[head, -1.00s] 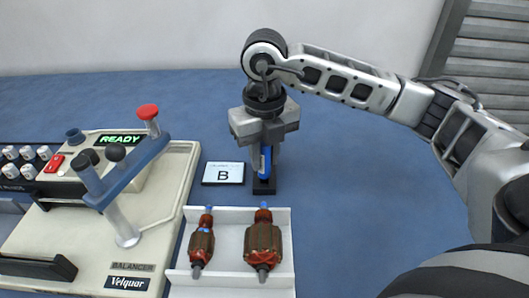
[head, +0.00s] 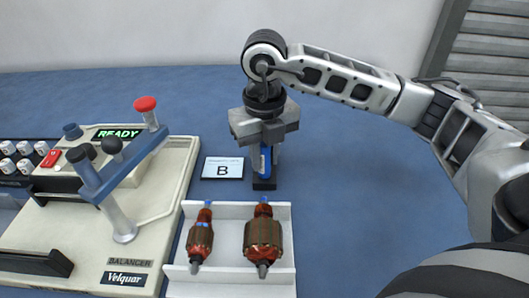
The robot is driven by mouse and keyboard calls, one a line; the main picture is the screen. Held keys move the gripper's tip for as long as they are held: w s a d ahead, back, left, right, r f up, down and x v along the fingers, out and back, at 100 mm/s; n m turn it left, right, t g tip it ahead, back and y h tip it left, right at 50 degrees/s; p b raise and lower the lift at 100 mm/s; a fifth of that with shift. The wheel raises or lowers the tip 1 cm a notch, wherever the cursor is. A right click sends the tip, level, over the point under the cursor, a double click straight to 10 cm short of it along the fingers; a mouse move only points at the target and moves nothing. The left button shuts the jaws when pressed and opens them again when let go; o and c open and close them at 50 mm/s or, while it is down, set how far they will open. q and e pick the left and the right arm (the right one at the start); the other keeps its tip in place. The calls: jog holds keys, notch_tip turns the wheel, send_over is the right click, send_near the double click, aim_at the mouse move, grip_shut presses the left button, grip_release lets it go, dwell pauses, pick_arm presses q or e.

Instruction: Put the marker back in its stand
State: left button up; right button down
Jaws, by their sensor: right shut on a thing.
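The blue marker (head: 265,161) stands upright with its lower end at the small black stand (head: 264,184) on the blue table. I cannot tell how deep it sits in the stand. My right gripper (head: 264,160) points down from above and is shut on the marker, its fingers hiding part of it. My left gripper is not in view.
A card marked B (head: 222,168) lies left of the stand. A white tray (head: 224,214) with two copper-wound armatures (head: 263,238) is just in front. The balancer machine (head: 130,210) fills the left, its screen reading READY. The table right of the stand is clear.

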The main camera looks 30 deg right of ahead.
jog(key=c, duration=1.1)
grip_release()
jog(key=shift+c, duration=0.2)
pick_arm(q)
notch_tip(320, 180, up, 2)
jog(key=p, duration=0.3)
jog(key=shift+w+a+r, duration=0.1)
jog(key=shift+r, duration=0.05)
pick_arm(e)
notch_tip(320, 180, up, 16)
jog(key=shift+f, duration=0.1)
